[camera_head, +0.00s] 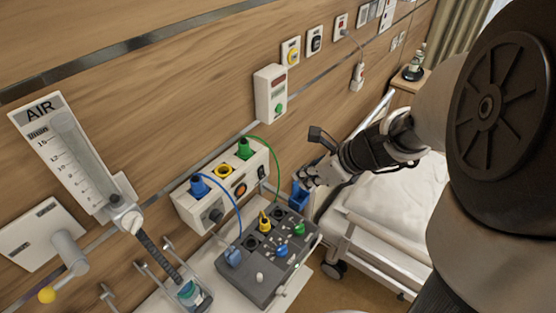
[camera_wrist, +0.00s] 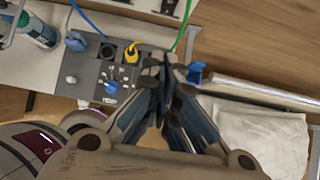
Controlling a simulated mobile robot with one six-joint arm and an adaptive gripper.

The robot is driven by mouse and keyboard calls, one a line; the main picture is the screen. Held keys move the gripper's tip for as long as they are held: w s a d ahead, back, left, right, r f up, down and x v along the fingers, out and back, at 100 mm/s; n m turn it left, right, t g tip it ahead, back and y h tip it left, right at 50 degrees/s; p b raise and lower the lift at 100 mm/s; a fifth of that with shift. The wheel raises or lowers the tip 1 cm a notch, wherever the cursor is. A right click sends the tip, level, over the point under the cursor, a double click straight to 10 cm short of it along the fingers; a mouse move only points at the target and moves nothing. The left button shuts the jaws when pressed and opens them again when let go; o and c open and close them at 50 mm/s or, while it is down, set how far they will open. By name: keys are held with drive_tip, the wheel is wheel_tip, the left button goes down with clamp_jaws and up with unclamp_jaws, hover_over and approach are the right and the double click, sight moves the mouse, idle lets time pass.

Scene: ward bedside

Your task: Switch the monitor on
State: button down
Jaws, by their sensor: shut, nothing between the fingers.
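No screen clearly marked as a monitor shows. A white wall unit (camera_head: 270,88) has a small dark red display and a green button (camera_head: 279,108). Below it, a white box (camera_head: 190,210) carries blue, yellow and green connectors, an orange button (camera_head: 240,188), a black knob and a small dark switch (camera_head: 261,171). A grey panel (camera_head: 262,291) with knobs and plugs lies in front of it; it also shows in the wrist view (camera_wrist: 84,92). My gripper (camera_head: 304,178) is shut and empty, above the panel's right side; its fingers (camera_wrist: 164,68) partly cover the panel in the wrist view.
Blue and green cables (camera_head: 278,165) run from the white box. A blue object (camera_head: 299,196) is close to my gripper. The bed (camera_head: 395,210) stands at right.

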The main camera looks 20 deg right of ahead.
sight(262, 172)
drive_tip(key=w+a+r+b+x, duration=0.1)
drive_tip(key=b+x, duration=0.3)
drive_tip(key=x, duration=0.8)
drive_tip(key=shift+w+a+r, duration=0.2)
drive_tip(key=shift+w+r, duration=0.1)
drive_tip(key=shift+w, duration=0.2)
drive_tip(key=shift+w+a+f, duration=0.25)
drive_tip(key=shift+r, duration=0.1)
